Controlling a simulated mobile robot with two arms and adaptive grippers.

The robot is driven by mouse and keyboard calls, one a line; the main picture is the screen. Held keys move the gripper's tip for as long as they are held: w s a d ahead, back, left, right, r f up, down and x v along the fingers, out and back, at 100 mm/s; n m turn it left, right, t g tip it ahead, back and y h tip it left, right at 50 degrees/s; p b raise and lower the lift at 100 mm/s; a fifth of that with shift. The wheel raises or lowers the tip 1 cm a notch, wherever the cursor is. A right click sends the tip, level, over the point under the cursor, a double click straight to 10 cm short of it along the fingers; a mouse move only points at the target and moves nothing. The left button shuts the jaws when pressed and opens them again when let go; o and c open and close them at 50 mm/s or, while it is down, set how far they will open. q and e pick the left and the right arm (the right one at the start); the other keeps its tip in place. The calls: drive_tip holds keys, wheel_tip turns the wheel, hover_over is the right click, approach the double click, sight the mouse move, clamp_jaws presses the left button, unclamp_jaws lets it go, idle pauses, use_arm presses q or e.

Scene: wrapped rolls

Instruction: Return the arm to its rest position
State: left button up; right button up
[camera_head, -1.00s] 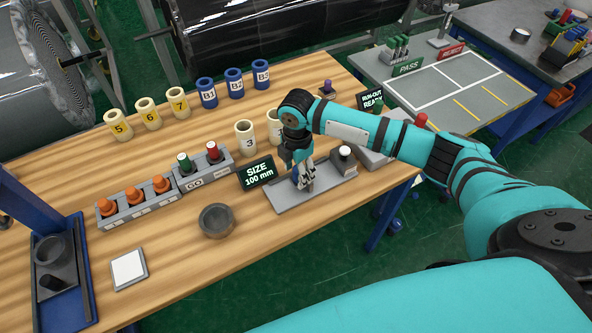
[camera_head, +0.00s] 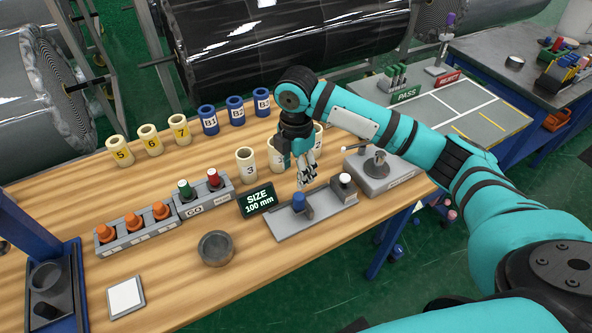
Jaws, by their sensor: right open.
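My right arm (camera_head: 420,145) comes in from the right, teal with dark joints. Its gripper (camera_head: 306,178) points down, open and empty, above the grey fixture plate (camera_head: 285,224). A blue-topped piece (camera_head: 299,201) stands on that plate just below the fingertips, apart from them as far as I can tell. A white-topped piece (camera_head: 345,181) stands at the plate's right end. My left gripper is not in view.
The SIZE 100 mm sign (camera_head: 258,201) stands left of the plate.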

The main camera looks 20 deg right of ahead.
drive_tip(key=s+a+f+m+t+y, duration=0.25)
drive_tip(key=s+a+f+m, duration=0.35)
drive_tip(key=s+a+f, duration=0.4)
drive_tip(key=s+d+f+m+t+h, duration=0.1)
drive_tip(key=s+d+m, duration=0.3)
drive_tip(key=s+m, duration=0.25)
drive_tip(key=s+d+m+h, duration=0.1)
drive_tip(key=s+d+m, duration=0.3)
drive_tip(key=s+m, duration=0.3)
wheel_tip(320, 180, down, 28)
drive_tip(key=s+g+b, duration=0.1)
drive_tip(key=s+b, duration=0.2)
drive_tip(key=b, duration=0.1)
drive_tip(key=s+d+f+b, duration=0.1)
drive_tip(key=s+d+f, duration=0.1)
drive_tip(key=s+f, duration=0.6)
drive_tip(key=s+d+f+g+b, duration=0.1)
drive_tip(key=s+d+f+b, duration=0.1)
drive_tip(key=s+f, duration=0.7)
wheel_tip(320, 180, down, 5)
drive_tip(key=shift+r+n, duration=0.1)
drive_tip(key=shift+n, duration=0.25)
